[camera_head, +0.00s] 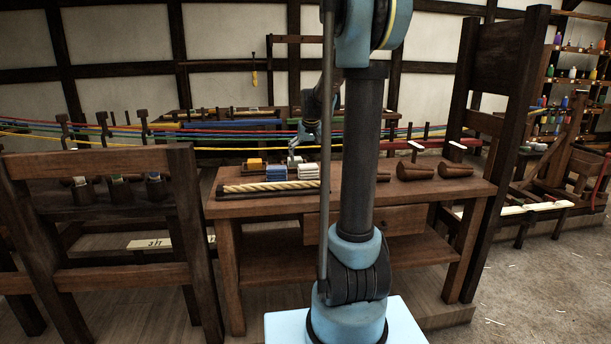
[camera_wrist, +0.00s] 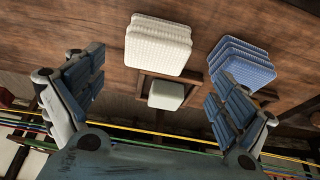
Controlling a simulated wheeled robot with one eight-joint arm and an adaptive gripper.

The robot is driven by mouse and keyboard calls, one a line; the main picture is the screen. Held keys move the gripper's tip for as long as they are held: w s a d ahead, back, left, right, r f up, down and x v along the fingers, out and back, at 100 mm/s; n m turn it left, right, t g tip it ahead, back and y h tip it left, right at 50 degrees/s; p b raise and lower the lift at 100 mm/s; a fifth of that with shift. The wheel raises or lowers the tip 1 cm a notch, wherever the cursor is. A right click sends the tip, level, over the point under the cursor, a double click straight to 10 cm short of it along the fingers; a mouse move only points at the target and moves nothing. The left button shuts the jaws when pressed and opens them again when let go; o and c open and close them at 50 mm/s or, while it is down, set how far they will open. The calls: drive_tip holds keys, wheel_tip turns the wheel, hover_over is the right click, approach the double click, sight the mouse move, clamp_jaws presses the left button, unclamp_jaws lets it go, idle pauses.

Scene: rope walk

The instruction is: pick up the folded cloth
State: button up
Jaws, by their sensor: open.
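Two folded cloth stacks lie on the wooden bench. The white folded cloth (camera_head: 307,171) is on the right in the head view, and in the wrist view it (camera_wrist: 158,45) is at the top middle. The blue folded cloth (camera_head: 277,173) is beside it, and in the wrist view it (camera_wrist: 242,62) is at the upper right. My gripper (camera_head: 294,157) is above the bench, just behind the stacks in the head view. In the wrist view its open fingers (camera_wrist: 157,75) stand wide apart with nothing between them touching. Both stacks appear apart from the fingers.
A small pale block (camera_wrist: 166,95) sits in a wooden frame close to the stacks. A yellow block (camera_head: 254,164) is left of the blue cloth. A thick rope piece (camera_head: 268,187) lies along the bench front. Coloured ropes (camera_head: 225,137) stretch behind.

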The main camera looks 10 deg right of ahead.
sight(308, 165)
drive_tip(key=shift+d+x, duration=0.15)
drive_tip(key=shift+x, duration=1.5)
drive_tip(key=shift+d+x, duration=0.15)
drive_tip(key=shift+x, duration=1.5)
drive_tip(key=shift+s, duration=0.15)
drive_tip(key=c, duration=1.3)
drive_tip(key=shift+o, duration=0.2)
wheel_tip(308, 165, up, 10)
